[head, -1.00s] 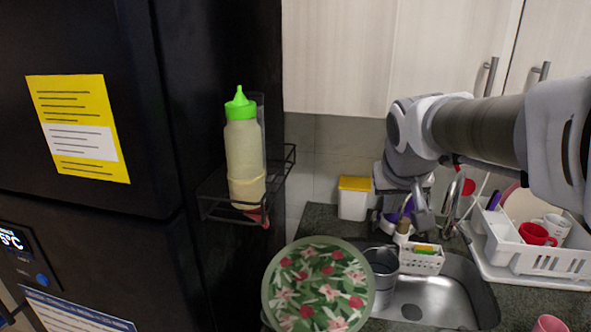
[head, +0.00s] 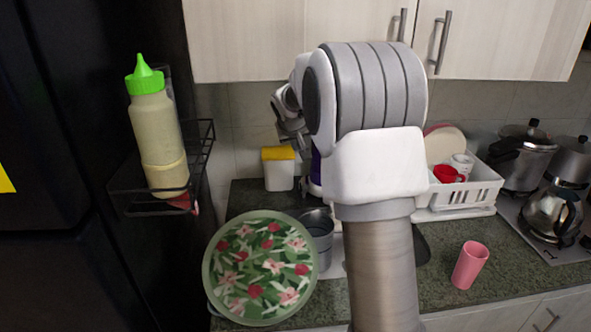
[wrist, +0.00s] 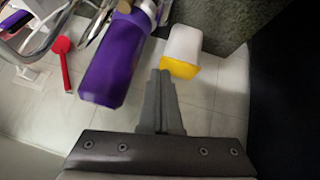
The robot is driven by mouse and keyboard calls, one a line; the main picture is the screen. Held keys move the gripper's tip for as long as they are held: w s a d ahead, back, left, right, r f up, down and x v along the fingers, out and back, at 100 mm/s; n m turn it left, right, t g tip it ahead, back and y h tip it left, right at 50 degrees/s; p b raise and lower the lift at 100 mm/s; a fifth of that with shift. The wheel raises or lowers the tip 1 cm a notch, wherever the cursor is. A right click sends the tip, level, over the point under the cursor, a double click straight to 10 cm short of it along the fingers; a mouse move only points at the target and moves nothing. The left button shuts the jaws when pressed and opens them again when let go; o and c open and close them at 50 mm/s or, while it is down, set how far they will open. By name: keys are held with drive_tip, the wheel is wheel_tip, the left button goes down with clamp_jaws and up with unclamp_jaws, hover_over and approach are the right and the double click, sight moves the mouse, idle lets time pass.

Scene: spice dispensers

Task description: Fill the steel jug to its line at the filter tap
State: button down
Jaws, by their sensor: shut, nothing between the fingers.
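A grey metal vessel (head: 318,232), which looks like the steel jug, stands at the sink's left end, behind the round flowered tray. Its fill line and contents cannot be made out. My gripper (head: 300,140) is raised above the back of the counter, left of my forearm, partly hidden by my own arm. In the wrist view my gripper (wrist: 160,74) has its fingers together, with nothing between them. The filter tap cannot be picked out in the head view, where my arm covers the middle of the sink. Curved chrome piping (wrist: 35,40) shows in the wrist view.
A purple bottle (wrist: 115,60) and a yellow-lidded white container (wrist: 185,45) are near my fingers. The flowered tray (head: 262,268) stands in front. A dish rack (head: 470,188), pink cup (head: 470,265) and kettle (head: 552,215) are right. A squeeze bottle (head: 157,135) stands left.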

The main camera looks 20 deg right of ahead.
drive_tip(key=shift+w+d, duration=0.1)
idle(0.3)
drive_tip(key=p, duration=0.1)
hover_over(302, 179)
drive_tip(key=w, duration=0.3)
wheel_tip(302, 179, down, 7)
drive_tip(key=s+f, duration=0.2)
drive_tip(key=shift+f, duration=0.4)
drive_tip(key=shift+s+f, duration=0.2)
drive_tip(key=shift+f, duration=0.2)
drive_tip(key=f+b, duration=0.1)
drive_tip(key=b, duration=0.2)
drive_tip(key=shift+s, duration=0.1)
drive_tip(key=shift+s+t+b, duration=0.1)
drive_tip(key=shift+t+b, duration=0.3)
drive_tip(key=shift+b, duration=0.65)
